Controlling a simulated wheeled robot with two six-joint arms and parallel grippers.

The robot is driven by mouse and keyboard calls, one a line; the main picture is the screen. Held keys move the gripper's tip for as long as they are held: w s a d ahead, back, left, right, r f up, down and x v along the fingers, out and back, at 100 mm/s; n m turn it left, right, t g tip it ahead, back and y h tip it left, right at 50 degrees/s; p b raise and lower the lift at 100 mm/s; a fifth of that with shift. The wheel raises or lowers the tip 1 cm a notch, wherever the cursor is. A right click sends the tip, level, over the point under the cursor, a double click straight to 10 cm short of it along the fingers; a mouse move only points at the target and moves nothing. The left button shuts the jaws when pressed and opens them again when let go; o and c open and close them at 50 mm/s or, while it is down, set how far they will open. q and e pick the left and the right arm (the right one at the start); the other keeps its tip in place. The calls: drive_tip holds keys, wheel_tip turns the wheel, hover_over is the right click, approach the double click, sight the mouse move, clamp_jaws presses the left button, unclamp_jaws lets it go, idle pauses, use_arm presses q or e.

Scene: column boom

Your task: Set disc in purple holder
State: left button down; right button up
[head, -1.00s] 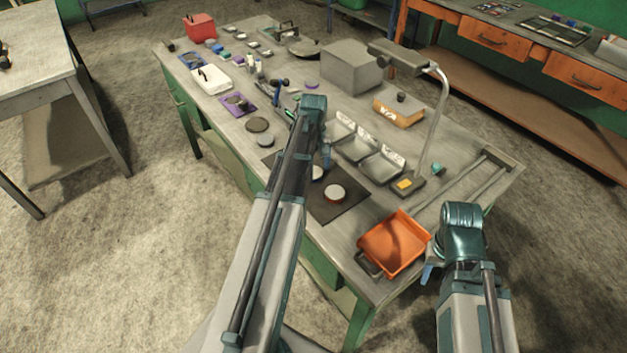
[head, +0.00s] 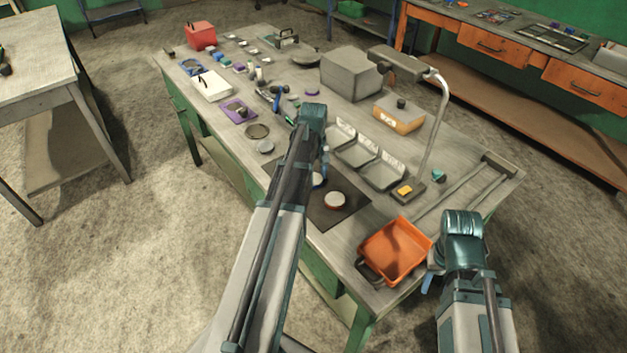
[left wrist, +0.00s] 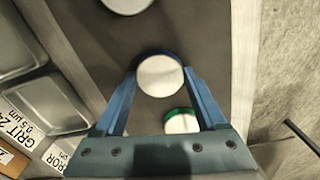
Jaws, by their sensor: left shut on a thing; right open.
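My left gripper (left wrist: 160,82) is shut on a pale disc with a blue rim (left wrist: 162,70), one finger on each side, over the dark mat. In the head view this disc (head: 319,180) shows partly behind my left arm. Whether it is clear of the mat I cannot tell. A purple holder (head: 229,107) lies farther back at the left edge of the bench, with a dark upright part on it. My right gripper (head: 429,281) is open beside the orange tray, mostly hidden by its wrist.
A red-rimmed disc (head: 335,200) sits on the dark mat (head: 330,217). A green-rimmed disc (left wrist: 181,122) is partly hidden by my left gripper. Metal bins (head: 380,172), a lamp (head: 436,120) and an orange tray (head: 372,244) stand right. Two round pieces lie near the purple holder.

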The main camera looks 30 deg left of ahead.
sight(314, 178)
use_arm(q)
drive_tip(key=shift+r, duration=0.15)
wheel_tip(314, 178, up, 2)
drive_tip(key=shift+p, duration=1.2)
drive_tip(key=shift+r+p, duration=0.9)
drive_tip(key=s+d, duration=0.3)
drive_tip(key=s, duration=0.1)
drive_tip(key=s+d, duration=0.3)
drive_tip(key=s, duration=0.2)
drive_tip(key=s+d+r, duration=0.1)
drive_tip(key=s+d, duration=0.2)
drive_tip(key=s, duration=0.1)
drive_tip(key=shift+s+p, duration=0.2)
drive_tip(key=shift+p, duration=0.2)
drive_tip(key=shift+a, duration=0.1)
drive_tip(key=shift+w, duration=0.1)
